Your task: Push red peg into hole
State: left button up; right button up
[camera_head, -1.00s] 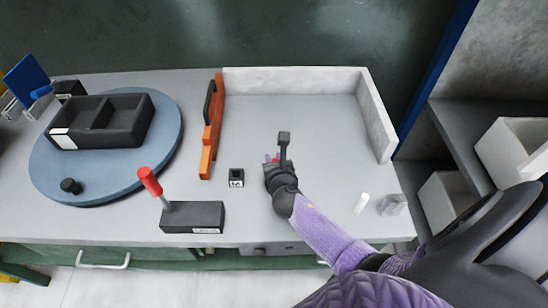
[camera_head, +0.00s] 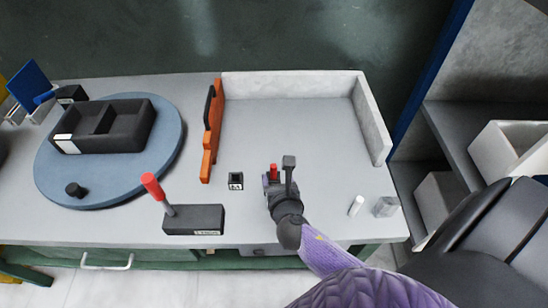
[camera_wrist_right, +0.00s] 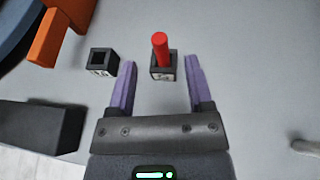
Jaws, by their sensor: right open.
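The red peg (camera_wrist_right: 161,48) stands upright in a small black square block (camera_wrist_right: 163,70), its upper part showing above the block. In the head view the red peg (camera_head: 273,170) shows between the fingers of my right gripper (camera_head: 279,172). In the right wrist view my right gripper (camera_wrist_right: 157,85) is open, with its two purple fingers apart and the peg and block between and just beyond the tips. A second small black block (camera_wrist_right: 102,62) with an empty square hole stands to the left; it also shows in the head view (camera_head: 236,181). My left gripper is not in view.
A black base (camera_head: 193,219) with a red-handled lever (camera_head: 153,187) stands at the front left. A blue turntable (camera_head: 54,185) holds a black tray (camera_head: 133,140). A white wall (camera_head: 374,122) edges the clear table at the back right.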

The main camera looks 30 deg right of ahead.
jog(key=shift+v, duration=1.35)
